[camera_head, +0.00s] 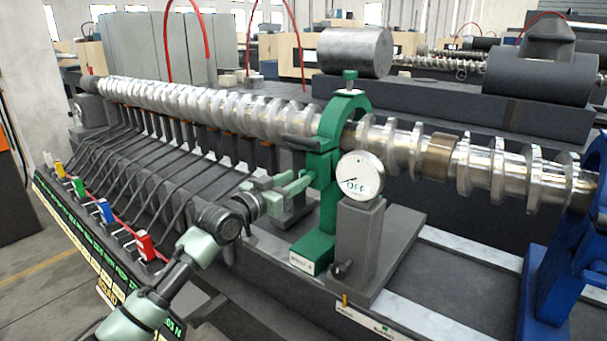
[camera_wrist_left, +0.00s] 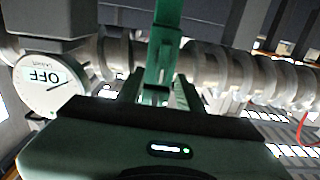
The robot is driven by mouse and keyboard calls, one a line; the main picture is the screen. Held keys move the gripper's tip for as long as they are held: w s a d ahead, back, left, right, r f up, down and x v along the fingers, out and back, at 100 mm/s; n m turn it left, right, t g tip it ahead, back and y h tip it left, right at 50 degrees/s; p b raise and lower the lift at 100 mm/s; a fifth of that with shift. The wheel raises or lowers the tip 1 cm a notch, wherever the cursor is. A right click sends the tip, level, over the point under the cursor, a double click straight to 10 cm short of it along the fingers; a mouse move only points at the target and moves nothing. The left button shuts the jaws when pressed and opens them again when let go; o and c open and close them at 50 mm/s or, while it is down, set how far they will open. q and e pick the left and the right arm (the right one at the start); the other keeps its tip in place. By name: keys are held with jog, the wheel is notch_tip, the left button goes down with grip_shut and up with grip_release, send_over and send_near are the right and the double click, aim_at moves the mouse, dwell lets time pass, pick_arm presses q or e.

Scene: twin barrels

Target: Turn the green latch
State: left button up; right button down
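The green latch stand (camera_head: 325,190) is upright, with a green ring around the metal screw shaft and a green knob (camera_head: 349,77) on top. My left gripper (camera_head: 308,181) is at the left side of the stand, below the shaft. Its fingers are apart, one above the other. In the left wrist view the green part (camera_wrist_left: 163,50) rises between the spread fingers of the gripper (camera_wrist_left: 157,90). I cannot tell whether the fingers touch it. My right gripper is not in view.
A dial reading OFF (camera_head: 360,177) stands on a grey block (camera_head: 358,235) just right of the green stand. A blue stand (camera_head: 560,270) is at far right. Small coloured levers (camera_head: 106,212) line the left panel. A metal cylinder (camera_head: 355,52) lies behind.

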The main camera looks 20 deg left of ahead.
aim_at(302, 176)
pick_arm(q)
jog(key=x, duration=0.2)
jog(key=shift+w+f, duration=0.1)
jog(key=shift+w, duration=0.3)
jog(key=shift+w+d, duration=0.15)
jog(key=shift+w, duration=0.35)
grip_shut()
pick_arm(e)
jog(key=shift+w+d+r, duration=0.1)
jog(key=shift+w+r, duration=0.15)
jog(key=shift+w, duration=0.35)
